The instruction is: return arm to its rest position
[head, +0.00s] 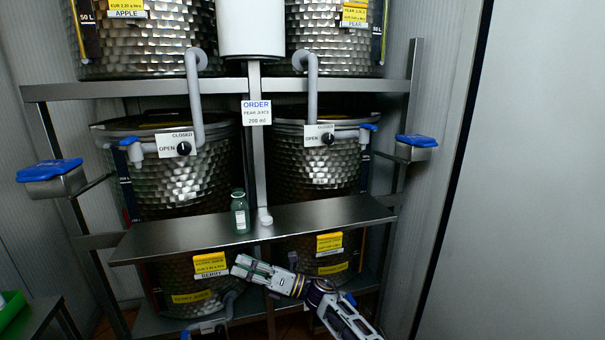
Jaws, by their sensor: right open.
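My right arm comes in from the lower right. Its gripper (240,268) is in front of the lower barrels, just below the front edge of the metal shelf (330,213). The right gripper is open, with nothing seen between its fingers. A small green glass bottle (240,212) with a white label stands upright on the shelf, above the gripper and apart from it. My left gripper is not in view.
Hammered metal barrels fill the rack (220,88) behind the shelf. An order sign (256,112) reads pear juice, 200 ml. Blue-lidded boxes (50,172) (416,141) stick out at both sides. A green crate (12,308) is at lower left. A bare wall stands right.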

